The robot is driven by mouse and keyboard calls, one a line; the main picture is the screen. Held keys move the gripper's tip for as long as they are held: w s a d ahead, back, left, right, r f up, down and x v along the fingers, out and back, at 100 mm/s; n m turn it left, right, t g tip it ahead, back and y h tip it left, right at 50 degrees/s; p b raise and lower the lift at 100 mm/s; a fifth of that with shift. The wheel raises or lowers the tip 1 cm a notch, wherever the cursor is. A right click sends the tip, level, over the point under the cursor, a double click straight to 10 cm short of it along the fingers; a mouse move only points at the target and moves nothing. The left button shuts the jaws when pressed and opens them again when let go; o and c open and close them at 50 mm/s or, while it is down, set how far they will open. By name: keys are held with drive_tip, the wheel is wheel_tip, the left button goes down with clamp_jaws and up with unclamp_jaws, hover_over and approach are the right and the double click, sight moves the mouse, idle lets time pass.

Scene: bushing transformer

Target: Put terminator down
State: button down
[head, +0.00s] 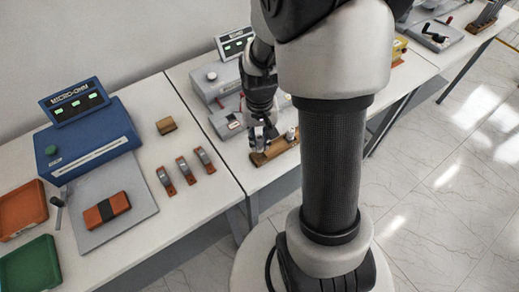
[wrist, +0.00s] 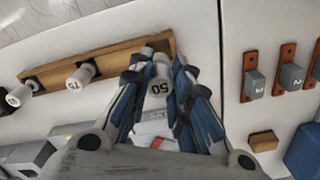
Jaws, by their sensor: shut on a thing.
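The terminator (wrist: 160,82) is a white cylinder marked 50 in the wrist view. My gripper (wrist: 160,88) is shut on it, with a blue-padded finger on each side. It is at the right end of a wooden rack (wrist: 115,55); I cannot tell whether it touches the rack or is seated. Two more white terminators stand at the rack, one in the middle (wrist: 80,77) and one at the left end (wrist: 19,95). In the head view my gripper (head: 262,140) is low over the rack (head: 272,152), and the held terminator is hidden there.
Grey instruments (head: 215,82) stand behind the rack. On the left table are several red-based clamps (head: 186,170), a small wooden block (head: 166,126), the blue micro-ohm meter (head: 85,145) and red and green trays (head: 30,265). A gap separates the two tables.

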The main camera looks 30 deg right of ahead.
sight(260, 148)
drive_tip(key=shift+f+b, duration=0.65)
drive_tip(key=shift+f, duration=1.65)
drive_tip(key=shift+s, duration=0.1)
drive_tip(key=shift+f, duration=0.15)
drive_tip(key=c, duration=1.5)
unclamp_jaws()
